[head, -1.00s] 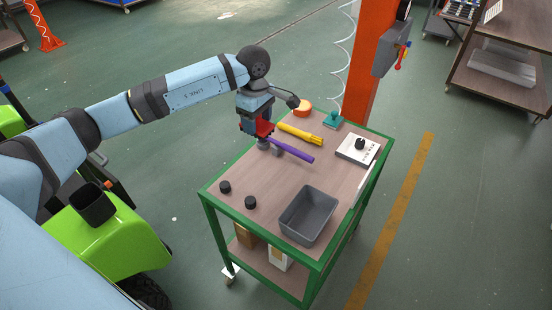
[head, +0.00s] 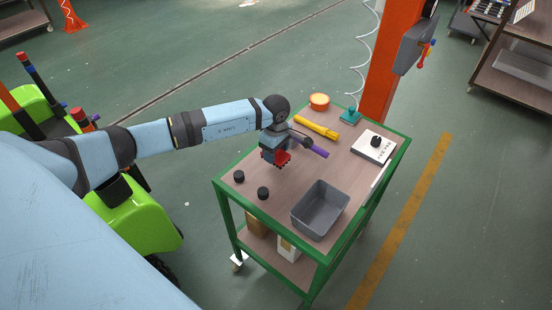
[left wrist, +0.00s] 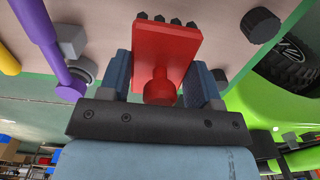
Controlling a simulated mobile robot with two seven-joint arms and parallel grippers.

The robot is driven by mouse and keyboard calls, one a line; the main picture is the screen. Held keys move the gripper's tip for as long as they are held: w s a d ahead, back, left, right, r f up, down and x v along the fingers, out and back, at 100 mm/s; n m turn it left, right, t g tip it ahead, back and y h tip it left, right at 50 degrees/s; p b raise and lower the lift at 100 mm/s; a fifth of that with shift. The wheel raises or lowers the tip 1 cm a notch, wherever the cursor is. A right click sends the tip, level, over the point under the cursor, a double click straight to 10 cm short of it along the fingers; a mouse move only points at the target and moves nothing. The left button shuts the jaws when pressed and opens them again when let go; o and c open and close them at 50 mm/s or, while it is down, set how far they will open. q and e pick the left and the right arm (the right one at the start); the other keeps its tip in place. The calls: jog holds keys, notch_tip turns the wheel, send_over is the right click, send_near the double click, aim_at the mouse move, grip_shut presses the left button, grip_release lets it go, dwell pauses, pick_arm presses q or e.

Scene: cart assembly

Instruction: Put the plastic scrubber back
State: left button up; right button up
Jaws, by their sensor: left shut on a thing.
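My left gripper (head: 274,158) is shut on a red scrubber (head: 283,158), above the near-left part of the green-framed cart (head: 232,205). In the left wrist view the scrubber (left wrist: 165,50) is a red plate with a round red knob and dark bristles along its far edge. It sits between the two fingers (left wrist: 160,75). In the head view the arm and gripper partly cover it. I cannot tell whether it touches the cart top. My right gripper is not in view.
A purple-handled mallet (head: 312,149) lies beside my gripper. A yellow flashlight (head: 316,127), orange disc (head: 319,101), teal tool (head: 351,116) and white box (head: 372,149) stand farther back. Two black caps (head: 239,176) and a grey bin (head: 321,210) are nearer.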

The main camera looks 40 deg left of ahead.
pick_arm(q)
notch_tip(320, 180, down, 4)
jog(key=shift+r, duration=0.1)
jog(key=shift+f, duration=0.3)
jog(key=o, duration=0.9)
jog(key=shift+r, duration=0.1)
jog(key=shift+r, duration=0.1)
jog(key=shift+r, duration=0.25)
notch_tip(320, 180, up, 12)
jog(key=shift+f+b, duration=0.15)
jog(key=shift+b, duration=0.3)
